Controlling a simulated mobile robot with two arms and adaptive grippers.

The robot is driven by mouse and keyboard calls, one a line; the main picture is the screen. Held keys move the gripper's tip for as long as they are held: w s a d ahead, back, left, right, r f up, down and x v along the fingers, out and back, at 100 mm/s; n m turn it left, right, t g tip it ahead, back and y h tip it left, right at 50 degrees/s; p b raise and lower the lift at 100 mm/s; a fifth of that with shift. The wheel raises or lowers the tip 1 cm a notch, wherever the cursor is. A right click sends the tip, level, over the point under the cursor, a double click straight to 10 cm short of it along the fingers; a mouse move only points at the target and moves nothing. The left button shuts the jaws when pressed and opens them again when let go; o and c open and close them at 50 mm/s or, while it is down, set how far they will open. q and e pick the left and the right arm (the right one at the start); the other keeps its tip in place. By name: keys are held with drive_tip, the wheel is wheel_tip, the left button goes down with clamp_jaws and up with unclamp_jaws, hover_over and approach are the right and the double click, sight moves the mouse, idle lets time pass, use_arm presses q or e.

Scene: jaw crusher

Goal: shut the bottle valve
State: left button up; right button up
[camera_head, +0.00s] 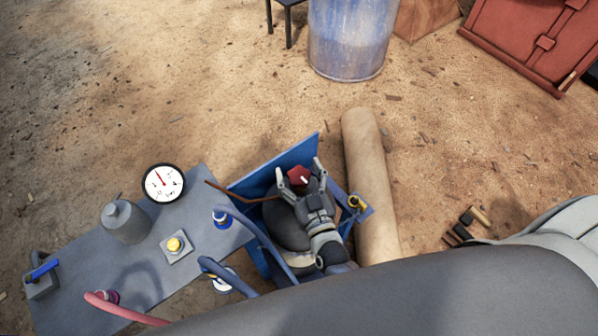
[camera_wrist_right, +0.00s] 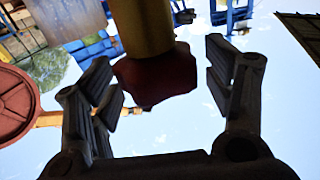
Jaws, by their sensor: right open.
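The valve's red knob (camera_head: 299,175) shows in the head view between the fingertips of my right gripper (camera_head: 297,180). In the right wrist view the red knob (camera_wrist_right: 155,82) hangs from a brass-coloured stem (camera_wrist_right: 142,25). My right gripper (camera_wrist_right: 158,62) is open there, with one finger on each side of the knob. Gaps show on both sides, wider on the right. The gripper and arm hide much of what is below the knob in the head view, so I cannot make out the bottle body. My left gripper is not in view.
A blue panel (camera_head: 275,163) stands close behind the gripper. A grey table (camera_head: 140,285) at left carries a gauge (camera_head: 164,183), a grey canister (camera_head: 125,221) and a yellow button (camera_head: 175,245). A tan cylinder (camera_head: 368,180) lies to the right. A blue barrel (camera_head: 350,35) stands farther back.

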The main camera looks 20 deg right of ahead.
drive_tip(key=shift+s, duration=0.1)
drive_tip(key=s, duration=1.1)
drive_tip(key=shift+s, duration=0.4)
drive_tip(key=shift+d, duration=0.1)
